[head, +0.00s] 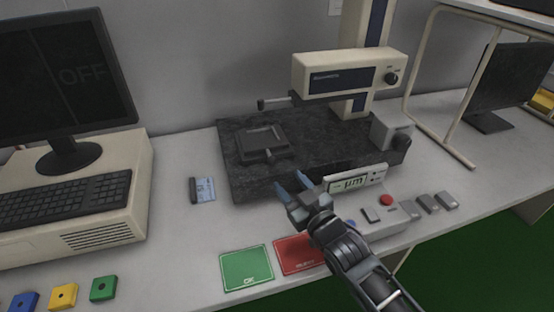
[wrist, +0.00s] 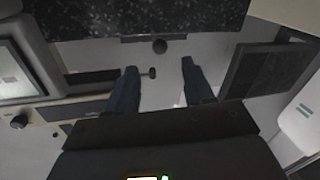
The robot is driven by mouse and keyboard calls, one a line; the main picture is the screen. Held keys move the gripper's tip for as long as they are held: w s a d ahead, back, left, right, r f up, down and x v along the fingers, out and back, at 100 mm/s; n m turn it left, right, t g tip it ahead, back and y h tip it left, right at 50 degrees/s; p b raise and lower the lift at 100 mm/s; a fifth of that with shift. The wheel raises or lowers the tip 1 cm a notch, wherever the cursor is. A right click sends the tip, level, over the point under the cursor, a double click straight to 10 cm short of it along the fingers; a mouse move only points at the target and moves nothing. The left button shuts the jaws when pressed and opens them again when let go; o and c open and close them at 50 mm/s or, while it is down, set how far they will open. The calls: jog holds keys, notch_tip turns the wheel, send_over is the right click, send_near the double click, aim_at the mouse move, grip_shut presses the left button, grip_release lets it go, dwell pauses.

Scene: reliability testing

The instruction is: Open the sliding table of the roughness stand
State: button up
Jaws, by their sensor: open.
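The roughness stand has a dark speckled stone base (head: 330,145) in the head view. Its sliding table (head: 262,142), a dark square plate with a raised frame, sits on the left part of the base. A small dark protrusion shows at its front edge. My gripper (head: 293,186) is open and empty in front of the base, apart from the sliding table. In the wrist view, both fingers of my gripper (wrist: 158,67) are spread. A round dark knob (wrist: 159,46) shows between and beyond them, below a dark speckled surface (wrist: 150,14). I cannot tell exactly how far the fingertips are from it.
The beige measuring head (head: 345,75) overhangs the base from a column. A display box (head: 356,180) marked µm stands right of my gripper. Green (head: 247,268) and red (head: 299,253) mats lie in front. A small blue-labelled item (head: 203,189) lies left of the base.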

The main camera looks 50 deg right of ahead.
aim_at(274, 163)
jog(key=p+x, duration=0.1)
jog(key=x, duration=0.7)
jog(key=shift+p, duration=0.3)
jog(key=shift+s, duration=0.1)
jog(key=shift+c, duration=0.5)
grip_shut()
